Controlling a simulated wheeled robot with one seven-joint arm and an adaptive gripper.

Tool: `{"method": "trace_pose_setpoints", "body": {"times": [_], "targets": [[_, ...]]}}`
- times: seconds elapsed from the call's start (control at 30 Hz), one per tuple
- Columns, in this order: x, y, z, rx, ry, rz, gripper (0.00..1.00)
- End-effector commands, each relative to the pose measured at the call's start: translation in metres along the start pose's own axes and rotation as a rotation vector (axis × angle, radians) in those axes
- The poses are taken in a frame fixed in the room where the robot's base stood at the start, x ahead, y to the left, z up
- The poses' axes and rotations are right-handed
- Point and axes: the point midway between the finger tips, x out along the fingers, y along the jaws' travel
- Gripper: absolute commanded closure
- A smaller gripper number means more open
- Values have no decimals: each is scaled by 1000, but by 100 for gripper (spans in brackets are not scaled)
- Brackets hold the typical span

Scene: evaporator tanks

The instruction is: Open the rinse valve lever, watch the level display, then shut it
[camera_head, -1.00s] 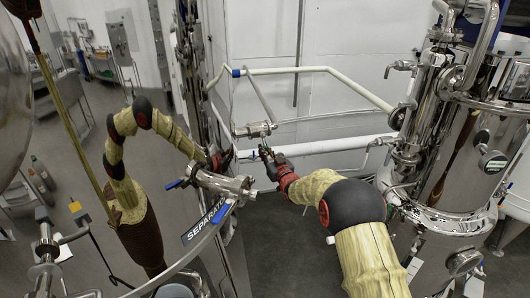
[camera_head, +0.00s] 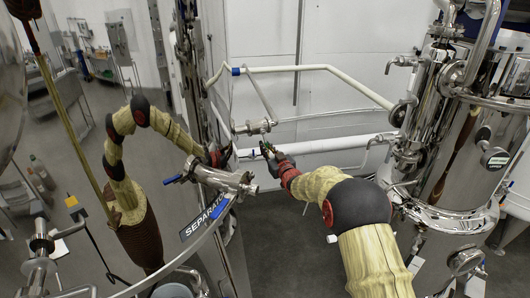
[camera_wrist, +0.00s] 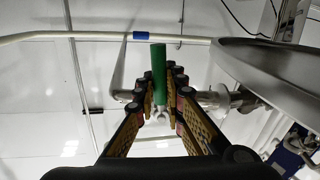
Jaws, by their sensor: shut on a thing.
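A green lever handle (camera_wrist: 159,72) stands upright between my fingers in the wrist view, with a metal fitting at its lower end. My gripper (camera_wrist: 160,97) is shut on it, a finger on each side. In the head view my gripper (camera_head: 268,149) is by the white pipes at the middle, and the lever there is small and partly hidden by the fingers. A steel valve fitting (camera_head: 255,127) sits just above and left of it. I cannot pick out a readable level display in either view.
A large steel tank (camera_head: 455,150) stands at the right with pipes and fittings. A steel column with a SEPARATOR sign (camera_head: 207,217) and a blue-handled valve (camera_head: 215,178) is to the left of my gripper. A white pipe (camera_head: 325,145) runs behind it.

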Motion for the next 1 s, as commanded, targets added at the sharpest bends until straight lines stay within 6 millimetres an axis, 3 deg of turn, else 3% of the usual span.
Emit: {"method": "trace_pose_setpoints", "body": {"times": [0.4,1.0], "targets": [[0,23,0,-365,-5,3,100],[-1,51,-24,-936,-18,4,100]]}}
